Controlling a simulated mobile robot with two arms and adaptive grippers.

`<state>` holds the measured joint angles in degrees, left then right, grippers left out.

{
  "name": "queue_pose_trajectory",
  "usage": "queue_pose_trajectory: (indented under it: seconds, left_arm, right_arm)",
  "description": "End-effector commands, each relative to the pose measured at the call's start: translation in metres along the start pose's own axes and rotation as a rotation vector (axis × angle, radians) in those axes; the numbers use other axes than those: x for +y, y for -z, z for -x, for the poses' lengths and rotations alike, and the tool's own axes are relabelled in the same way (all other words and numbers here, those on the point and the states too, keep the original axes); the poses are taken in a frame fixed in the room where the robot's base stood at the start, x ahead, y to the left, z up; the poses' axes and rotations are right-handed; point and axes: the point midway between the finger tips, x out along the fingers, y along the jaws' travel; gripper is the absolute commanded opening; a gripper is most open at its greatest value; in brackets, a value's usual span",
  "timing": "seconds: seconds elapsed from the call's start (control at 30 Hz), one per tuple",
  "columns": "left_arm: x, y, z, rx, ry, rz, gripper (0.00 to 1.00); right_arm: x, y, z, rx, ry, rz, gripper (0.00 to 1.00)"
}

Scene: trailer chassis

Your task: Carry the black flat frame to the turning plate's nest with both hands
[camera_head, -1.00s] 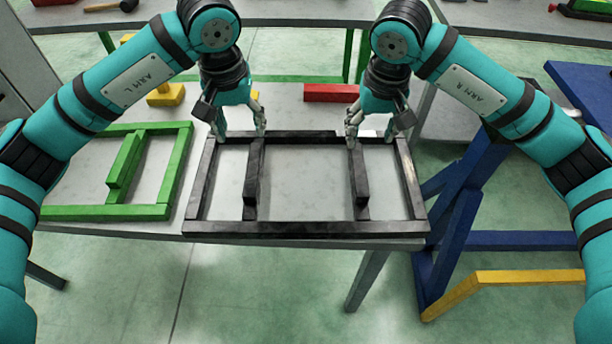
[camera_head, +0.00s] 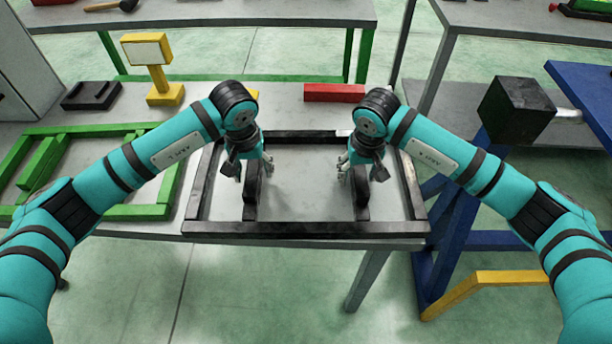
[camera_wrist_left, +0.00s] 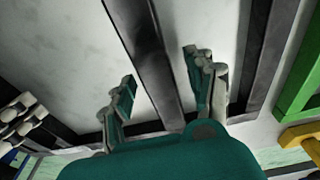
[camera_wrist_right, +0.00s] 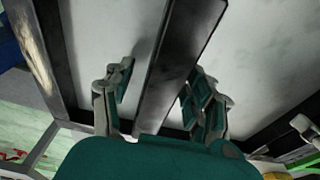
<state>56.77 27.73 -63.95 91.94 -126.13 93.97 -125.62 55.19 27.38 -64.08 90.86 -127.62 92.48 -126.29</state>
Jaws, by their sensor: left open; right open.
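The black flat frame (camera_head: 310,228) lies flat on the grey table, with two inner crossbars. My left gripper (camera_head: 252,166) is open over the left crossbar; in the left wrist view its fingers (camera_wrist_left: 160,75) stand on either side of that bar. My right gripper (camera_head: 360,168) is open over the right crossbar; in the right wrist view its fingers (camera_wrist_right: 163,80) also stand on either side of a bar. Whether any fingertip touches is not clear. I cannot make out the turning plate's nest for certain.
A green frame (camera_head: 110,212) lies left of the black one. A red block (camera_head: 334,92) and a yellow stand (camera_head: 163,92) are behind. To the right is a blue stand (camera_head: 455,225), with a black block (camera_head: 517,108) above it and a yellow bar (camera_head: 520,277) low down.

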Motion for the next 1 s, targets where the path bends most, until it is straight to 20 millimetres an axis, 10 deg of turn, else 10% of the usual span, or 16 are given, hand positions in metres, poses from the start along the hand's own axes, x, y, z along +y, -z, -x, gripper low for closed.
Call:
queue_pose_trajectory:
  seconds: [0.3, 0.73, 1.0]
  left_arm:
    - [0.0002, 0.0002, -0.0016, 0.001, -0.001, -0.001, 0.56]
    - [0.0001, 0.0002, -0.0013, 0.0, 0.0, 0.0, 0.0]
    - [0.0, 0.0002, -0.0012, 0.001, 0.0, 0.0, 0.0]
  right_arm:
    - [-0.0001, 0.0002, -0.0017, 0.0, 0.001, 0.0, 0.56]
    - [-0.0001, 0.0002, -0.0014, 0.0, 0.001, 0.0, 0.0]
    - [0.0, 0.0003, -0.0012, 0.001, 0.001, -0.001, 0.0]
